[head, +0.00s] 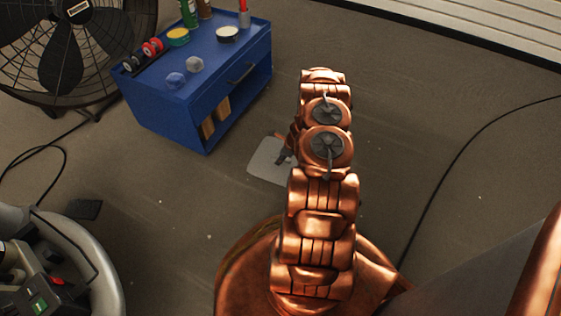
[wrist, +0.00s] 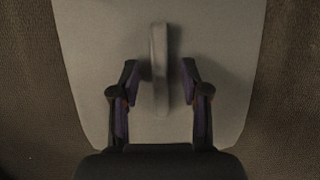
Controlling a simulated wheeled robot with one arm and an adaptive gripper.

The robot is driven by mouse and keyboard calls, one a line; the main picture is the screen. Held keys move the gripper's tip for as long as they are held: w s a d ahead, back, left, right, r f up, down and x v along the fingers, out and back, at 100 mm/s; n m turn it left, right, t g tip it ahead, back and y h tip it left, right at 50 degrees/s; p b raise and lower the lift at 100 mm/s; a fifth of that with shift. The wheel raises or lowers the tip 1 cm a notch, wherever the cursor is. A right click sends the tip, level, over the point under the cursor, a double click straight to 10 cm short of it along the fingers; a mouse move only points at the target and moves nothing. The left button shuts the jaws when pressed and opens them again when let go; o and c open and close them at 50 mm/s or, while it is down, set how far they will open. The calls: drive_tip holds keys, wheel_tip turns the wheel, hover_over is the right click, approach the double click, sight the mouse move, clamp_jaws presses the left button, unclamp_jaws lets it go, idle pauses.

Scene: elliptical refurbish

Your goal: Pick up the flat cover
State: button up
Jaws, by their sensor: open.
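The flat cover (wrist: 90,60) is a light grey plate lying on the floor, with a raised upright grip (wrist: 160,60) in its middle. In the wrist view it fills most of the picture. My gripper (wrist: 160,75) is open above it, with one finger on each side of the raised grip. A gap shows at the right finger; on the left, I cannot tell whether the finger touches the grip. In the head view the cover (head: 266,164) shows only in part, as my arm hides its right side. My gripper shows there (head: 284,157) as a small dark shape over the cover.
A blue cabinet (head: 190,110) with cans and tape on top stands behind the cover to the left. A large fan (head: 65,45) is at the far left. A black cable (head: 460,150) runs across the floor on the right. The floor around the cover is mostly clear.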

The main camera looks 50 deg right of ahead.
drive_tip(key=shift+f, duration=0.1)
clamp_jaws()
idle(0.3)
idle(0.4)
